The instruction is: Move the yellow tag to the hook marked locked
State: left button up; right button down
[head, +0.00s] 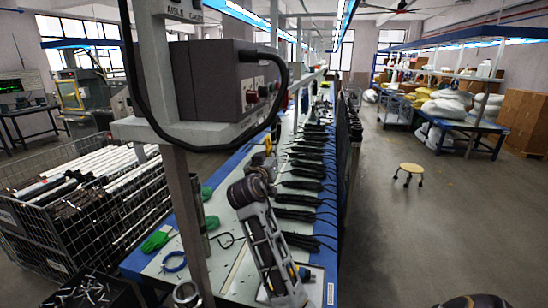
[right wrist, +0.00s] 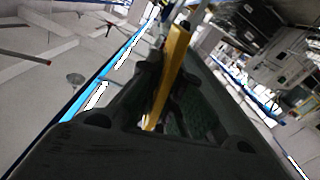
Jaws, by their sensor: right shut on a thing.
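The yellow tag (right wrist: 175,55) shows in the right wrist view as a long, flat yellow strip between the dark fingers of my right gripper (right wrist: 166,84). The gripper is shut on it, and the strip sticks out past the fingertips. In the head view my right arm reaches up over the bench, its far end near a small yellow patch (head: 268,145) behind the grey control box's post. The gripper itself is small and partly hidden there. I cannot make out the hook marked locked or its label. My left gripper is not in view.
A grey control box (head: 222,78) on a post stands over the bench (head: 225,262). Several black tube bundles (head: 297,200) lie along the bench's right side. Green bundles (head: 157,240) and a blue ring (head: 174,262) lie at the left.

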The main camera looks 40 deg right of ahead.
jog(key=shift+w+a+f+b, duration=0.3)
jog(key=shift+w+a+b, duration=0.1)
jog(key=shift+w+a, duration=0.25)
jog(key=shift+w+a+f+b, duration=0.35)
jog(key=shift+w+a, duration=0.2)
jog(key=shift+w, duration=0.2)
dwell(0.5)
jog(key=c, duration=1.5)
grip_release()
jog(key=shift+a, duration=0.1)
jog(key=shift+v, duration=3.7)
